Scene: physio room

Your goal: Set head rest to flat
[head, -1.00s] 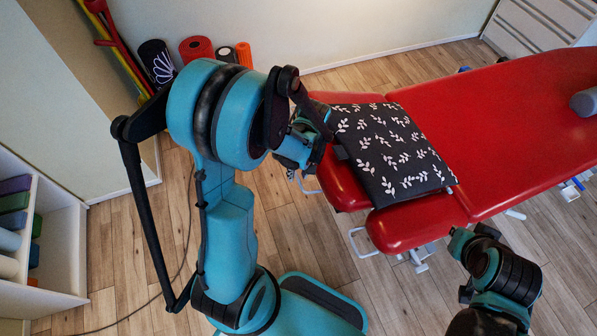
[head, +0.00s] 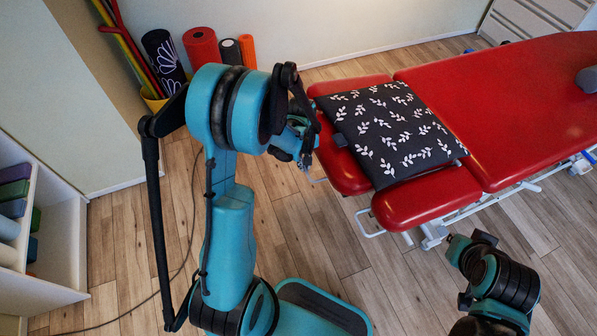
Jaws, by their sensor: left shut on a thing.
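The red head rest (head: 432,199) is the left end section of the red treatment table (head: 510,95). A dark cushion with white leaves (head: 392,133) lies on it. The head rest looks nearly in line with the table top, but I cannot tell its exact angle from above. My left gripper (head: 308,148) is at the head rest's left end, shut; its hold seems to be on that end, but the contact is hidden behind my wrist. My right arm (head: 500,280) is at the lower right, apart from the table; its gripper's fingers cannot be made out.
Exercise rolls, one dark (head: 163,62), one red (head: 201,47), stand by the back wall. A white shelf (head: 68,245) is at the left. A metal loop (head: 368,222) sticks out below the head rest. Wooden floor (head: 330,235) is clear in front.

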